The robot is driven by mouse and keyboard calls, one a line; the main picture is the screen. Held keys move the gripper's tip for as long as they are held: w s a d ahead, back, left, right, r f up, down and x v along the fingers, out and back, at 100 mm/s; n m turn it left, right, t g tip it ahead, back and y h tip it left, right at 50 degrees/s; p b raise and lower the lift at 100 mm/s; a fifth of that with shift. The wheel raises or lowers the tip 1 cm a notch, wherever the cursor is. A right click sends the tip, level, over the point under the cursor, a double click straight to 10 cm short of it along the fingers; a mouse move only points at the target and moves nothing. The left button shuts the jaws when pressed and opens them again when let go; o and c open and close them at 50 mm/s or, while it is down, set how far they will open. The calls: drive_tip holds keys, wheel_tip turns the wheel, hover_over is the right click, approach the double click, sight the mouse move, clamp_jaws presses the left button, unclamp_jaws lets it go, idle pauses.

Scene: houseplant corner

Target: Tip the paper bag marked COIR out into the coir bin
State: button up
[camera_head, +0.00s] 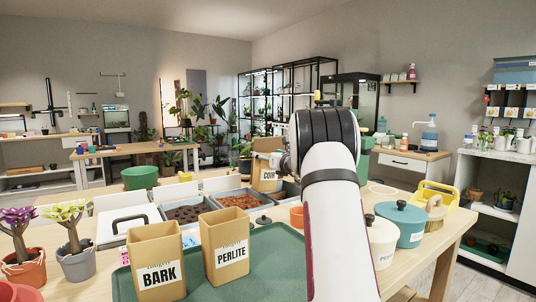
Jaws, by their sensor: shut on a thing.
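The paper bag marked COIR (264,180) is brown and stands out beyond my arm, above the far side of the bins. It looks close to upright, and its label is partly cut off by my arm. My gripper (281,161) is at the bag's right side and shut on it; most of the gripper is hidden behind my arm. Below and left are a bin with dark brown filling (188,213) and a bin with orange-brown filling (238,201). A grey bin (290,190) lies partly behind the bag and arm. I cannot read which bin is for coir.
Bags marked BARK (157,262) and PERLITE (226,246) stand on a green tray (277,258) in front. A white lidded pot (382,245) and a teal pot (402,225) stand right of my arm. Potted plants (72,245) are at left.

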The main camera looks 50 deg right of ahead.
sight(277, 176)
drive_tip(key=shift+r+m+p, duration=0.25)
drive_tip(key=shift+m+p, duration=1.35)
drive_tip(key=shift+p, duration=0.95)
drive_tip(key=f+m+p, duration=0.1)
drive_tip(key=m+p, duration=0.1)
drive_tip(key=m, duration=0.1)
drive_tip(key=d+f+m+p, duration=0.1)
drive_tip(key=f+m+p, duration=0.1)
drive_tip(key=m, duration=0.1)
drive_tip(key=d+f+m+p, duration=0.1)
drive_tip(key=f+m+p, duration=0.1)
drive_tip(key=m+p, duration=0.1)
drive_tip(key=shift+s+f, duration=0.15)
drive_tip(key=shift+s, duration=0.2)
drive_tip(key=shift+s+d+f+m+p, duration=0.1)
drive_tip(key=shift+d+f+m+p, duration=0.15)
drive_tip(key=shift+f+m, duration=0.5)
drive_tip(key=shift+s+d+f+m+p, duration=0.1)
drive_tip(key=shift+d+f+m+p, duration=0.3)
drive_tip(key=shift+m, duration=0.6)
drive_tip(key=shift+s+d+f+m+p, duration=0.1)
drive_tip(key=shift+d+f+m+p, duration=0.05)
drive_tip(key=shift+f+m, duration=0.65)
